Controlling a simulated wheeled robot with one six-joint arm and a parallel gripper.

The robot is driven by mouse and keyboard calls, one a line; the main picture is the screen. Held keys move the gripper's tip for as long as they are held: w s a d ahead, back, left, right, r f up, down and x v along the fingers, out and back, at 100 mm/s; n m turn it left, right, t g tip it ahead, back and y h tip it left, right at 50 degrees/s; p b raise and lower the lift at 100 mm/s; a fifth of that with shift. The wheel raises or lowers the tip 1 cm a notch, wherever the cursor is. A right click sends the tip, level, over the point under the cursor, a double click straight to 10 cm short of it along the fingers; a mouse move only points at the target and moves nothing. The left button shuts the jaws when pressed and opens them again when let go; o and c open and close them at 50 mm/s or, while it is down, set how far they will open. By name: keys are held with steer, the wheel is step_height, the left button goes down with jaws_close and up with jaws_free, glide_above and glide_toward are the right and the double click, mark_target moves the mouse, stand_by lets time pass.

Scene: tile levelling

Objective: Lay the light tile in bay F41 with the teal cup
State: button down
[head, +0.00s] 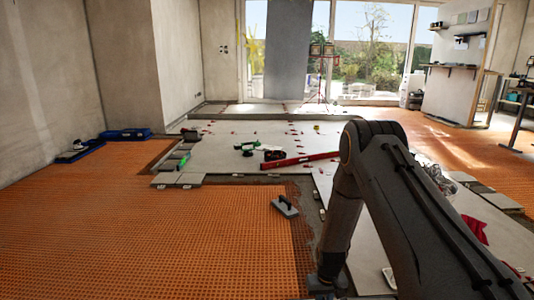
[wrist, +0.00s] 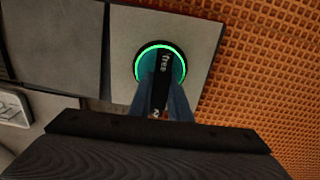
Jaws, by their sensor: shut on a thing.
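The teal cup (wrist: 160,63), a round suction cup with a glowing green ring and a dark grip reading "free", sits against the face of a light grey tile (wrist: 200,32). My gripper (wrist: 161,98) is shut on the cup's dark grip, one finger on each side. Whether the cup is sucked onto the tile cannot be told. Other grey tiles (wrist: 60,35) lie to its left, and orange matting (wrist: 270,60) to its right. In the head view my arm reaches down to the bottom edge, and the gripper cannot be made out. Bay F41 cannot be identified.
Pale tiled floor (head: 222,153) fills the middle, with a red level (head: 300,160) across it. A grey float (head: 285,206) lies near the matting's edge. Loose tiles (head: 178,179) lie to its left, more (head: 490,200) at right. Open orange matting (head: 150,235) covers the left foreground.

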steer(key=shift+r+p, duration=3.15)
steer(key=shift+r, duration=1.65)
steer(key=w+d+b, duration=0.1)
steer(key=d+b, duration=0.8)
steer(key=d, duration=3.6)
steer(key=shift+w+d+m, duration=0.3)
steer(key=shift+d, duration=0.1)
steer(key=shift+f+b, duration=0.65)
steer(key=shift+f, duration=0.75)
